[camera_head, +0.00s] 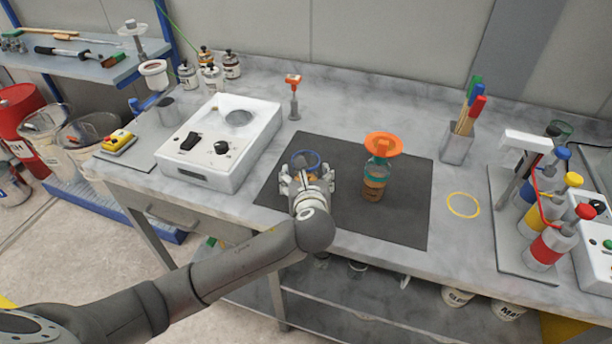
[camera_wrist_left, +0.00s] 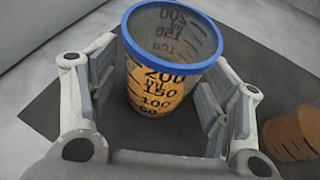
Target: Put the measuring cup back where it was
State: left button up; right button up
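The measuring cup (camera_head: 305,154) is clear with a blue rim. It appears upright over the dark mat, left of the jar. In the left wrist view the cup (camera_wrist_left: 158,85) shows black volume marks and an orange-brown tint in its lower part. My left gripper (camera_head: 306,180) is around the cup, with one finger on each side. Narrow gaps show between finger pads and cup wall, so it looks open. A yellow ring (camera_head: 463,205) is marked on the bench right of the mat, with nothing inside it. My right gripper is not in view.
A jar of orange-brown liquid (camera_head: 374,183) with an orange funnel (camera_head: 383,145) stands on the dark mat (camera_head: 405,215).

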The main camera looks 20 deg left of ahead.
pick_arm(q)
jog(key=shift+r, duration=0.1)
jog(key=v, duration=1.2)
dwell(1.2)
